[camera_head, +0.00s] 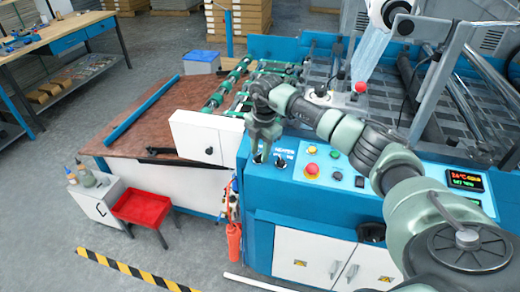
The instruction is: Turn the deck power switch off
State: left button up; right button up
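The blue control deck (300,192) of the laminating machine carries two dark rotary knobs at its left end. One knob (280,162) stands just right of my fingertips. The other knob (257,158) is right at the fingertips and partly covered. The labels are too small to read, so I cannot tell which knob is the deck power switch or how it is set. My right gripper (264,150) points down over the left knob; contact and finger gap are unclear. My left gripper is not in view.
A red mushroom button (312,169), small coloured buttons and a lit display (464,181) sit further right on the deck. Another red button (360,88) stands behind my forearm. A white box (196,137) adjoins the deck on the left. Rollers (225,92) lie behind.

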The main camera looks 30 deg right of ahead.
grip_shut()
jog(key=shift+n, duration=0.4)
jog(key=n, duration=0.1)
jog(key=n+b, duration=0.1)
jog(key=shift+w+n+g, duration=0.25)
jog(key=shift+n+g, duration=0.05)
jog(key=n+b, duration=0.1)
jog(key=n, duration=0.1)
jog(key=shift+w+a+n+h, duration=0.1)
jog(key=shift+a+n+h, duration=0.05)
jog(key=shift+n+h, duration=0.2)
jog(key=n, duration=0.3)
jog(key=n+g+b, duration=0.1)
jog(key=n, duration=0.1)
jog(key=shift+w+a+n+h, duration=0.1)
jog(key=shift+a+n+h, duration=0.15)
jog(key=shift+h, duration=0.1)
grip_release()
